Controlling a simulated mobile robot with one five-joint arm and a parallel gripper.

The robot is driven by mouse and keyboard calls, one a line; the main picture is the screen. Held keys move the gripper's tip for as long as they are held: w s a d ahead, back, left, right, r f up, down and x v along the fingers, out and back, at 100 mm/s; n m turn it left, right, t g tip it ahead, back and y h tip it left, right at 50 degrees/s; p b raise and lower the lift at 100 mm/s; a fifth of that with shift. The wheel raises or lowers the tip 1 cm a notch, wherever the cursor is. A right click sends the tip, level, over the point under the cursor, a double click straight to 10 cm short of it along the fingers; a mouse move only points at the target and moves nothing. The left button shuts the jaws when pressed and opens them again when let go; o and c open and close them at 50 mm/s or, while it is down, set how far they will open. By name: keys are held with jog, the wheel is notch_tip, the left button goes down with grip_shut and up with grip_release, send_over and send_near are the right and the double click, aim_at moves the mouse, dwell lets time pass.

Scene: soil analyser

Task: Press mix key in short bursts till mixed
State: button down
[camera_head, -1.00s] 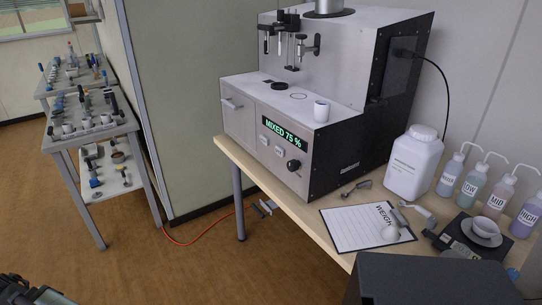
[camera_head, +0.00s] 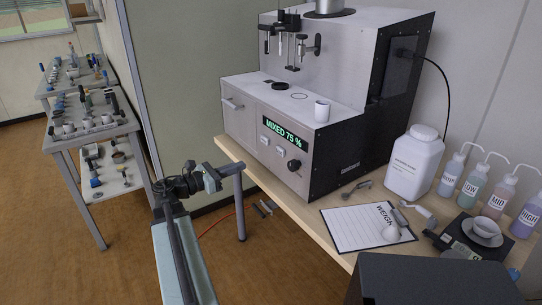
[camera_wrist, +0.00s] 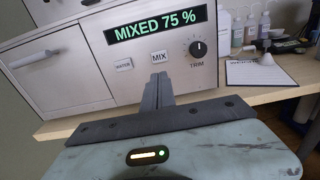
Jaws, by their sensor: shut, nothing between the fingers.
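The soil analyser (camera_head: 330,150) stands on the bench, and its green display (camera_head: 285,135) reads MIXED 75 %. In the wrist view the display (camera_wrist: 158,25) reads the same. The MIX key (camera_wrist: 159,57) sits below the display, between the WATER key (camera_wrist: 124,65) and the TRIM knob (camera_wrist: 198,48). My gripper (camera_wrist: 158,82) is shut and empty, its tips just below the MIX key in the picture; I see no contact. In the head view my gripper (camera_head: 238,167) is in front of the analyser, left of the keys and apart from them.
The bench front edge (camera_head: 290,205) runs below the panel. A clipboard (camera_head: 350,228), a white jug (camera_head: 413,165) and several wash bottles (camera_head: 475,185) are to the right. A drawer with a handle (camera_wrist: 35,58) is left of the keys. Open floor lies in front.

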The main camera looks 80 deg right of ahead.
aim_at(279, 151)
jog(key=x, duration=1.4)
jog(key=shift+s+d, duration=0.3)
jog(key=shift+d, duration=0.05)
jog(key=shift+s+d+r, duration=0.15)
jog(key=shift+s+d, duration=0.05)
jog(key=shift+s, duration=0.1)
dwell(0.5)
jog(key=shift+w, duration=0.1)
dwell(0.4)
jog(key=shift+w+a, duration=0.2)
jog(key=v, duration=1.4)
jog(key=shift+w, duration=0.15)
